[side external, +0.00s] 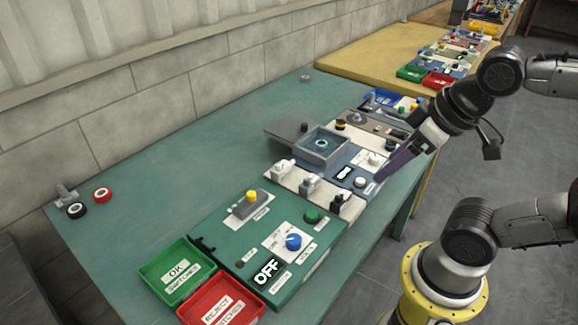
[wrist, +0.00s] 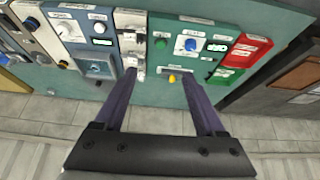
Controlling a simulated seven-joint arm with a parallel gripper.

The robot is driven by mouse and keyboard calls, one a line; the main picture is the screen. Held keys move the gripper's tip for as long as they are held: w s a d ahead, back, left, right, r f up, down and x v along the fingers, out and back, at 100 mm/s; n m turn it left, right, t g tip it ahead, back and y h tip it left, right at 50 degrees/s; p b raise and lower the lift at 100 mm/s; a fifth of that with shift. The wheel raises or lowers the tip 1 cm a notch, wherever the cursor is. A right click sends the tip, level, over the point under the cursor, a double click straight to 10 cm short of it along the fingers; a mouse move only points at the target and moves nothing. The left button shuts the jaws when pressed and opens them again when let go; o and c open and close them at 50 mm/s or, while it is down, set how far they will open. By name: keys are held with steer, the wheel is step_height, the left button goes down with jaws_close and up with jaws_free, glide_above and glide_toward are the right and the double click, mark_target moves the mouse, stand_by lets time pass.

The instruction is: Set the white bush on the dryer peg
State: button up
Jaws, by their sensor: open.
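A grey square box (side external: 322,156) with an open top, likely the dryer, stands on the blue-grey panel. A small round dark part with a pale rim (side external: 321,143), perhaps the peg, is at its middle. The box also shows in the wrist view (wrist: 98,68).
A green panel (side external: 225,232) carries a blue knob (side external: 293,242) and an OFF display (side external: 266,271). Green (side external: 177,270) and red (side external: 221,302) trays stand in front. Black (side external: 76,210) and red (side external: 102,194) rings lie far left. The left-middle table is clear.

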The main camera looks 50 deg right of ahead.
steer(key=w+d+r+n+h, duration=0.1)
steer(key=w+d+r+n, duration=0.2)
steer(key=w+r+n, duration=0.4)
steer(key=n+g+h, duration=0.1)
steer(key=n+g, duration=0.1)
steer(key=g, duration=0.6)
glide_above(318, 147)
steer(key=d, duration=0.1)
step_height(318, 147, down, 20)
steer(key=shift+w+f, duration=0.15)
steer(key=shift+f, duration=2.1)
steer(key=shift+w+f, duration=0.1)
steer(key=shift+f, duration=2.1)
